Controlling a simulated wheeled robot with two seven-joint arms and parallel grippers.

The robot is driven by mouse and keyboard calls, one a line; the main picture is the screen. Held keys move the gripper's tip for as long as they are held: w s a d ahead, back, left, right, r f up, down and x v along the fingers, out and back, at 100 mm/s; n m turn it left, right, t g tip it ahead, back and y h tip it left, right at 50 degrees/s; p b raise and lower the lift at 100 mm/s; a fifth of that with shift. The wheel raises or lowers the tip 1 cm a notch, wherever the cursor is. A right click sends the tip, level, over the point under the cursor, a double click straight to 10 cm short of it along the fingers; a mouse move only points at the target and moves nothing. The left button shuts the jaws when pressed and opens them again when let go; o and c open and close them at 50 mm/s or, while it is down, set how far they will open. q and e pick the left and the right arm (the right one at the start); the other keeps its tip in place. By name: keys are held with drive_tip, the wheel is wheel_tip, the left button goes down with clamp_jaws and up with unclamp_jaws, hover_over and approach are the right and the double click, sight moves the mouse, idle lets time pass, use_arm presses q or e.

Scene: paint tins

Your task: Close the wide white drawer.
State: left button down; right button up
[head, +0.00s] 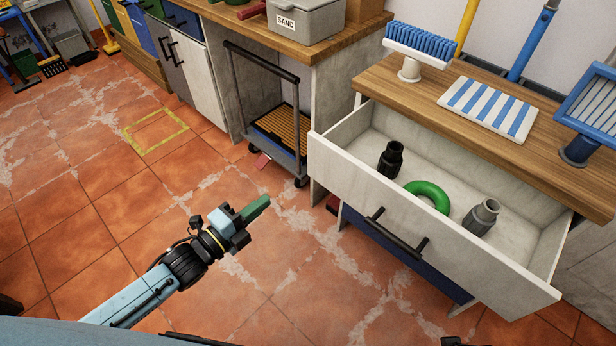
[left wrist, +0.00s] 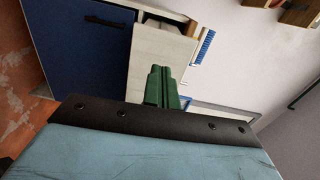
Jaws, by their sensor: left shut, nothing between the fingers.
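The wide white drawer (head: 420,238) stands pulled out from under the wooden worktop in the head view, with a dark bar handle (head: 396,233) on its front. Inside lie a black fitting (head: 391,159), a green ring (head: 428,194) and a grey fitting (head: 482,217). My left gripper (head: 256,208) has green fingers, shut and empty, in the air left of the drawer front and apart from it. In the left wrist view its fingers (left wrist: 163,87) show before a pale panel (left wrist: 160,62), seemingly the drawer front. My right gripper cannot be made out.
A blue drawer (head: 390,251) sits below the white one. A trolley (head: 277,125) stands under the bench to its left. A brush (head: 421,42) and a striped cloth (head: 489,107) rest on the worktop (head: 560,165). The tiled floor at left is mostly clear.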

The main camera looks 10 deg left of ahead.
sight(314, 161)
use_arm(q)
drive_tip(key=b+x, duration=0.1)
drive_tip(key=x, duration=0.3)
drive_tip(key=b+x, duration=0.1)
drive_tip(key=x, duration=0.3)
drive_tip(key=b+x, duration=0.1)
drive_tip(key=x, duration=0.4)
drive_tip(key=shift+s+d+r+b, duration=0.2)
drive_tip(key=shift+d+r+b, duration=0.05)
drive_tip(key=shift+r+b, duration=0.1)
drive_tip(key=shift+w+d, duration=0.3)
drive_tip(key=shift+w, duration=0.25)
use_arm(e)
drive_tip(key=w+a+r+t, duration=0.1)
drive_tip(key=a+r, duration=0.3)
drive_tip(key=r, duration=0.6)
drive_tip(key=shift+w+a+r+y, duration=0.15)
drive_tip(key=shift+a+r+y, duration=0.1)
drive_tip(key=shift+y, duration=0.15)
